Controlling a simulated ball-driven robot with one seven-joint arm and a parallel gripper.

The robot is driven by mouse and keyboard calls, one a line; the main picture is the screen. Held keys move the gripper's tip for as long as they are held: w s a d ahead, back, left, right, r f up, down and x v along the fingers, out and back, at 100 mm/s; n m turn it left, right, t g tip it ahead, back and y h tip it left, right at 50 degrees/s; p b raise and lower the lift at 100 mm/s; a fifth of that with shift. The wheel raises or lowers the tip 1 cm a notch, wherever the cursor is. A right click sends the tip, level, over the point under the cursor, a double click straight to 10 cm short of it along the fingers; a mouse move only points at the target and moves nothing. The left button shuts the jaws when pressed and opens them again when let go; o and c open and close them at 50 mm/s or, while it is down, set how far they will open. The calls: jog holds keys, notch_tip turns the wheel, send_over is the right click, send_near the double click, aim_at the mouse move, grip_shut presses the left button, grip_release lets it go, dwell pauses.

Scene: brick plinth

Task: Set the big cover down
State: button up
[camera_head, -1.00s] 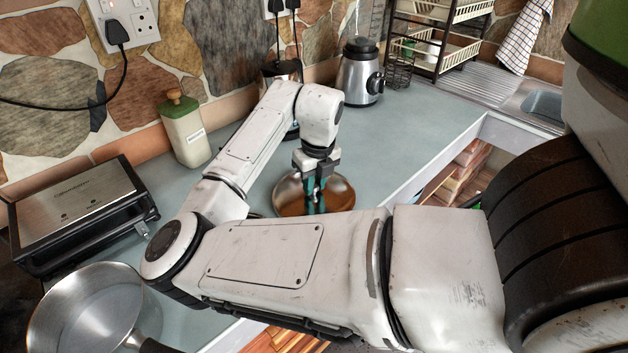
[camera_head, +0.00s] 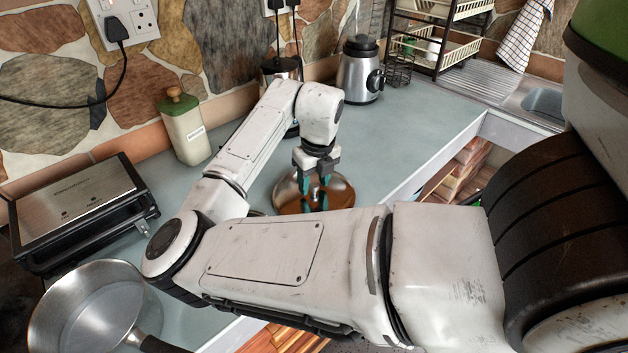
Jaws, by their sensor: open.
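The big cover (camera_head: 341,193) is a round, see-through, brownish lid lying on the grey-blue worktop, near the middle of the view. My gripper (camera_head: 314,201) points down over the middle of the cover. Its teal fingers are apart, and I see nothing held between them. My forearm hides the near edge of the cover. Whether the fingertips touch the cover's knob cannot be made out.
A steel pan (camera_head: 95,305) and a grill press (camera_head: 75,213) stand at the left.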

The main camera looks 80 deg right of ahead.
aim_at(317, 197)
notch_tip(317, 197, up, 12)
jog(key=s+a, duration=0.1)
